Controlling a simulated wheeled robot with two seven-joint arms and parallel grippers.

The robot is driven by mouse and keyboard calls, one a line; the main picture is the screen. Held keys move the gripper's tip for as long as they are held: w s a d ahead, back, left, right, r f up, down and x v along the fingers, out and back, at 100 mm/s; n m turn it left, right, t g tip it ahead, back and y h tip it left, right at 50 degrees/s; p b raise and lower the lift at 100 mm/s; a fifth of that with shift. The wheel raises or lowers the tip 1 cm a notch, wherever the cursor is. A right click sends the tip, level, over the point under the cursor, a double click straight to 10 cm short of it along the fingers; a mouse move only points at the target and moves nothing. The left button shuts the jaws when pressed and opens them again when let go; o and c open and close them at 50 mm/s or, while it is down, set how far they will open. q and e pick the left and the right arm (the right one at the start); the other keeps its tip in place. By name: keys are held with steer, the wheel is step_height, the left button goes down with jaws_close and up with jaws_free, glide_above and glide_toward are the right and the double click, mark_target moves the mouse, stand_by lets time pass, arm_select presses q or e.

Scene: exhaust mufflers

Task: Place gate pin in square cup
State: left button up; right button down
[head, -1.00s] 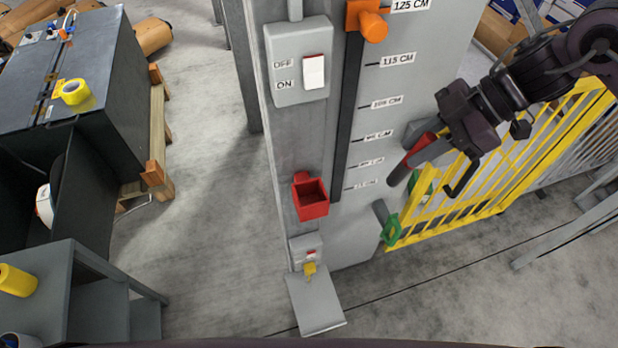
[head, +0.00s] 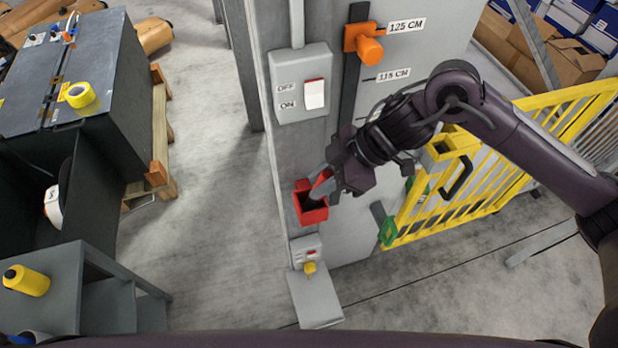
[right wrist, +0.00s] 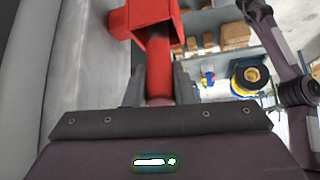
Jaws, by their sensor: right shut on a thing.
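The red square cup (head: 312,213) is fixed to the grey post, below the ON/OFF switch. My right gripper (head: 326,188) is at the cup's opening, coming from the right. In the right wrist view the gripper (right wrist: 160,90) is shut on the red gate pin (right wrist: 160,72), whose far part meets the red cup (right wrist: 148,15). In the head view the pin (head: 321,184) shows only partly between the fingers, just above the cup. How deep the pin sits in the cup is hidden. My left gripper is not in view.
The yellow gate (head: 470,195) with a black handle stands right of the post, under my right arm. An orange knob (head: 368,48) sits on the height scale above. A small box with a yellow key (head: 310,267) is below the cup.

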steer(key=a+r+h+p, duration=0.1)
steer(key=a+h+p, duration=0.1)
steer(key=h+p, duration=0.1)
steer(key=shift+a+r, duration=0.3)
steer(key=shift+r, duration=0.05)
steer(key=shift+a+f+p, duration=0.1)
steer(key=shift+f+p, duration=0.35)
steer(key=shift+f, duration=0.7)
steer(key=shift+d, duration=0.25)
steer(key=c, duration=1.2)
jaws_free()
steer(key=shift+a+f, duration=0.1)
steer(key=shift+a, duration=0.05)
steer(key=shift+c, duration=0.2)
